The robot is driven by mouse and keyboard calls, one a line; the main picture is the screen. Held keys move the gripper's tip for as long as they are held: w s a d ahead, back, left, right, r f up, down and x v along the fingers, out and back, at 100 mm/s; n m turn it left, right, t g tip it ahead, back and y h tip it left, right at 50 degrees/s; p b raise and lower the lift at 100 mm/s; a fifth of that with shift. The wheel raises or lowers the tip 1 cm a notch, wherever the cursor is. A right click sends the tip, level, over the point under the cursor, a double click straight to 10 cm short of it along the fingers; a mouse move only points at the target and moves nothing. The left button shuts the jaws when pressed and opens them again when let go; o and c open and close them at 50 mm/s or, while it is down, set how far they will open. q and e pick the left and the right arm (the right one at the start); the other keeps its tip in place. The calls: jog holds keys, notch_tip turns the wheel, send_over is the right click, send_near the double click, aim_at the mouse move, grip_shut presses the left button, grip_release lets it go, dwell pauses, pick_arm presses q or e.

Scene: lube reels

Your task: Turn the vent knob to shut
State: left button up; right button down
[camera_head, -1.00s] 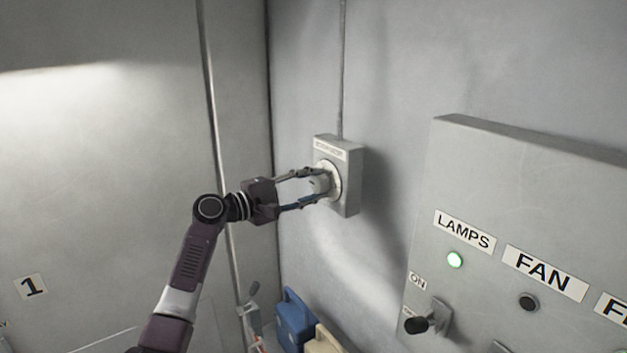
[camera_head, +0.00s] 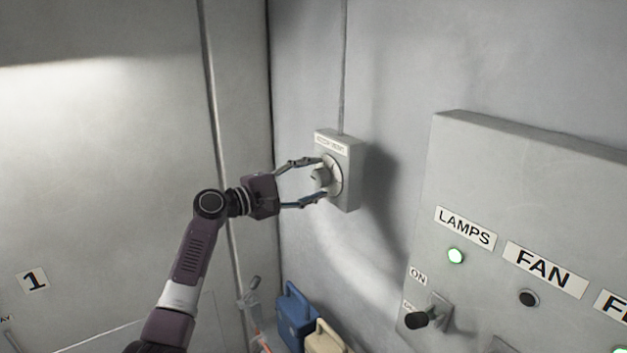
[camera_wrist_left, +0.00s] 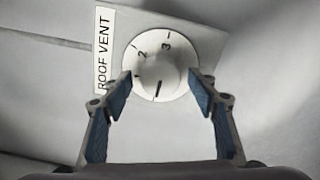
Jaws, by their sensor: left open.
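The vent knob (camera_head: 320,178) is a round pale knob on a white dial, on a small grey box (camera_head: 352,172) on the wall. In the left wrist view the knob (camera_wrist_left: 160,72) sits on a dial with marks 2 and 3, beside a label reading ROOF VENT (camera_wrist_left: 103,50). A dark pointer line on the knob points toward the bottom of that picture; the mark there cannot be read. My left gripper (camera_head: 322,179) is open, its fingers on either side of the knob, with gaps to it. My right gripper is not in view.
Blue (camera_head: 295,315) and cream (camera_head: 325,340) containers stand below the knob box. A conduit runs up the wall from the box.

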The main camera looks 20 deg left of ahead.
pick_arm(q)
jog(key=shift+s, duration=0.15)
jog(key=v, duration=1.1)
jog(key=shift+s+a, duration=0.25)
jog(key=shift+a, duration=0.1)
